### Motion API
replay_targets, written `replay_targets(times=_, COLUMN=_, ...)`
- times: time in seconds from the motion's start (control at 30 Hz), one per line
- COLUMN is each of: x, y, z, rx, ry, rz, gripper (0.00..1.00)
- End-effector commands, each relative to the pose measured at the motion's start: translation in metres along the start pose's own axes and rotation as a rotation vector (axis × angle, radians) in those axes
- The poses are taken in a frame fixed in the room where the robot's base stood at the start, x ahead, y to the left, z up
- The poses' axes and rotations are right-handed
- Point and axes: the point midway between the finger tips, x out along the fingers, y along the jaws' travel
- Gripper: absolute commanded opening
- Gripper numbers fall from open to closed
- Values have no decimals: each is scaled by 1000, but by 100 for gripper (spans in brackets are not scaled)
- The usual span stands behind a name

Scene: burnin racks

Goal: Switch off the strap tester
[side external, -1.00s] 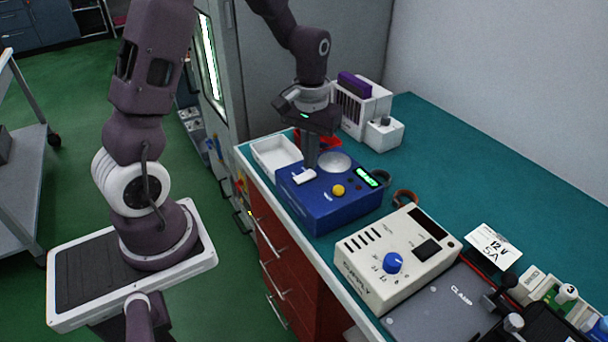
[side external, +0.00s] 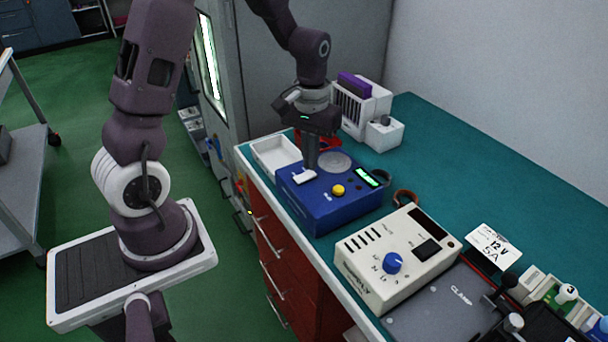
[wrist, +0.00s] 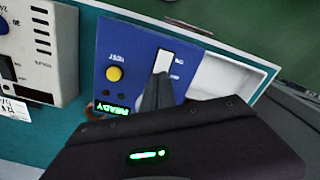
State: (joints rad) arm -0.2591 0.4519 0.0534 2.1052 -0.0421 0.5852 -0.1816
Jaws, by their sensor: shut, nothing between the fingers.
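The strap tester is a blue box (side external: 335,208) on the green bench top. My gripper (side external: 311,167) points down, shut and empty, right beside the switch. The fingertips (wrist: 161,78) overlap its near end in the wrist view; I cannot tell whether they touch it.
An empty white tray (side external: 262,146) adjoins the tester near the bench's left edge. A cream supply box (side external: 350,262) with a blue knob stands in front to the right. White units (side external: 384,134) stand behind. The bench at the back right is clear.

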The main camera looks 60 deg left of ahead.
Motion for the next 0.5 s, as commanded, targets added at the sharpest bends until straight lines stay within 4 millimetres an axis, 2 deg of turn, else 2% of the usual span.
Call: replay_targets(times=0.5, x=8, y=0, z=0, rx=0, ry=-1, rz=0, gripper=0)
